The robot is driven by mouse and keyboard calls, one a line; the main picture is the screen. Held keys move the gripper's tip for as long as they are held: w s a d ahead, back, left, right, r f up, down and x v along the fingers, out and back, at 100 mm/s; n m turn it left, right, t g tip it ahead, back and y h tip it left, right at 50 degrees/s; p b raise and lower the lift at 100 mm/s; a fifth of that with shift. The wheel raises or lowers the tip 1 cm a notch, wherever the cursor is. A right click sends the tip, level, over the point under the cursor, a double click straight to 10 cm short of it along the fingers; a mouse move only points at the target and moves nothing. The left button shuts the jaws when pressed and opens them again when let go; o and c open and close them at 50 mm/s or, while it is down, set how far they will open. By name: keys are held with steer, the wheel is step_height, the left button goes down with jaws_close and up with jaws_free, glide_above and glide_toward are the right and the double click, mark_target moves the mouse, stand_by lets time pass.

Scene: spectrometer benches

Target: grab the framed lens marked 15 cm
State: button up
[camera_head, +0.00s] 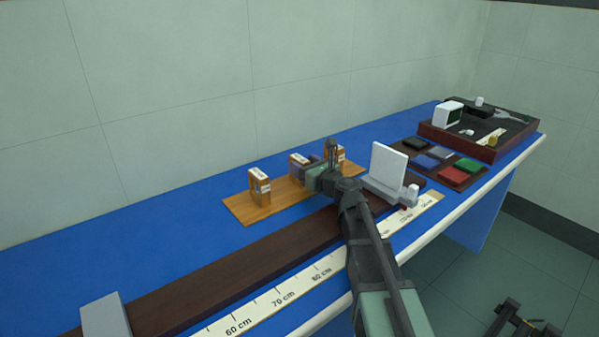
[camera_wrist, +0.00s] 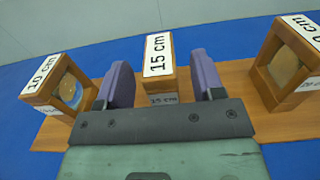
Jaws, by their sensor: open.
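The framed lens marked 15 cm (camera_wrist: 158,56) has a wooden frame with a white label on top and another on its near face. It stands on a light wooden board (camera_wrist: 235,73). In the head view the 15 cm lens (camera_head: 297,160) is partly hidden behind my gripper (camera_head: 318,165). The lens marked 10 cm (camera_wrist: 62,85) stands to the left. A third framed lens (camera_wrist: 287,62), its label cut off, stands to the right.
A dark rail (camera_head: 240,270) with a centimetre scale (camera_head: 290,295) runs along the bench front. A white screen (camera_head: 388,162) stands on it, right of my gripper. A grey block (camera_head: 105,315) sits at lower left. Coloured plates (camera_head: 452,174) and a tool tray (camera_head: 470,145) lie farther right.

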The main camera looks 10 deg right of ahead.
steer(key=x, duration=0.3)
steer(key=shift+s, duration=0.15)
steer(key=c, duration=1)
steer(key=shift+c, duration=0.2)
steer(key=shift+r, duration=0.15)
